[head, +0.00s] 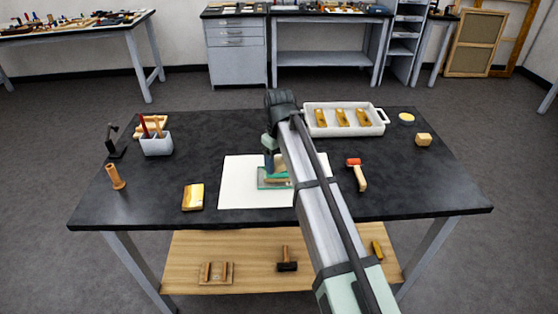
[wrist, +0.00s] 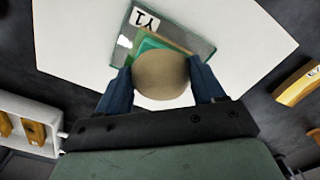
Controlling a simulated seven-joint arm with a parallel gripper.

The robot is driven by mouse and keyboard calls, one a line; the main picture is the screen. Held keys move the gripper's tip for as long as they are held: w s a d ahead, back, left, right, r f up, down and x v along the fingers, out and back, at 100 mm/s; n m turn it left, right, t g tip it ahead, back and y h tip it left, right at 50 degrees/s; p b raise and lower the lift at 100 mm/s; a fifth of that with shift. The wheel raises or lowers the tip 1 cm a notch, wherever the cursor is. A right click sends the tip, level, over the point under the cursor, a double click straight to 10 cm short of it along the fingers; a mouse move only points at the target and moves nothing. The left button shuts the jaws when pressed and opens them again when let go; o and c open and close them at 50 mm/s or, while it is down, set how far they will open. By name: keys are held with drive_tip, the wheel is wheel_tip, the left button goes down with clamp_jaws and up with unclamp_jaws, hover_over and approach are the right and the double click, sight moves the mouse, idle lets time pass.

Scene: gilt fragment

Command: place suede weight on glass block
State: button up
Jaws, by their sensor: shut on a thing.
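The suede weight (wrist: 161,77) is a round tan thing in the wrist view, held between the two blue fingers of my gripper (wrist: 160,84). The glass block (wrist: 205,46) is a clear, green-edged slab with a "Y1" label and a green piece on it. The weight overlaps part of the block in that view. In the head view the glass block (head: 263,184) lies on a white sheet (head: 237,186), with my gripper (head: 275,168) low over it. My arm partly hides this spot, and I cannot tell whether the weight touches the block.
A white tray (head: 345,132) with gilt pieces stands behind right. A red-headed tool (head: 357,175) lies right of the sheet, and a gold block (head: 193,197) lies left. A tool cup (head: 156,146) and wooden peg (head: 115,177) stand farther left. The table's front right is clear.

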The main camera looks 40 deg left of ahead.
sight(280, 161)
drive_tip(key=shift+f, duration=0.15)
drive_tip(key=o, duration=1.2)
wheel_tip(280, 161, up, 12)
drive_tip(key=shift+r, duration=0.2)
drive_tip(key=shift+w, duration=0.1)
